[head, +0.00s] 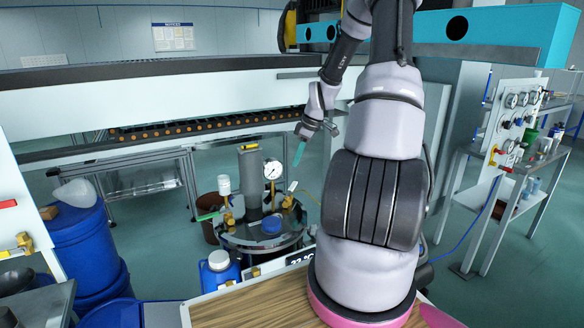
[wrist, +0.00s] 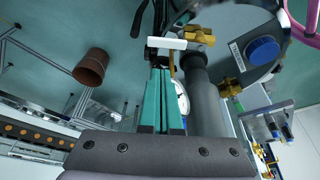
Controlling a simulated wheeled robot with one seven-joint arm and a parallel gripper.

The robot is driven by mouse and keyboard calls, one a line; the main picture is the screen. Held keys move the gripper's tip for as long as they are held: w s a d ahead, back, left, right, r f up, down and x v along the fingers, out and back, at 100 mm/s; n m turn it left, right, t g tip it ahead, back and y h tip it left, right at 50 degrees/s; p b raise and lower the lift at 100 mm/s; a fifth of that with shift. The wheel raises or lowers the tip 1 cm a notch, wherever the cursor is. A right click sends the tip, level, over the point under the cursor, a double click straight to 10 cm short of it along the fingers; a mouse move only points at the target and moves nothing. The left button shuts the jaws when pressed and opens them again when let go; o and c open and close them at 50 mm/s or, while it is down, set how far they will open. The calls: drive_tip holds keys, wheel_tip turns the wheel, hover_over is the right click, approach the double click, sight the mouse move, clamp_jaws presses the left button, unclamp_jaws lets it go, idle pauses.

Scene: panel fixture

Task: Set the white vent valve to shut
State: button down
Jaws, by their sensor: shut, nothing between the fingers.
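The white vent valve handle (wrist: 167,43) is a short white bar beside a brass body (wrist: 200,37), just beyond my fingertips in the wrist view. In the head view a pale lever (head: 293,186) stands up from a brass fitting (head: 288,201) on the right of the metal vessel lid. My gripper (head: 299,153) has teal fingers, pointing down above that side of the lid. In the wrist view my gripper (wrist: 163,72) has its fingers together with nothing between them. Whether the tips touch the handle cannot be told. The valve's position marks are not readable.
A pressure gauge (head: 272,170) and a grey column (head: 250,180) stand on the lid close to the valve. A brass valve with a green handle (head: 208,216) is at the left. A blue cap (head: 271,225) sits in front. A brown bucket (wrist: 91,66) stands on the floor.

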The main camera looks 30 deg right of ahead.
sight(292, 189)
drive_tip(key=x, duration=0.8)
drive_tip(key=shift+f, duration=0.35)
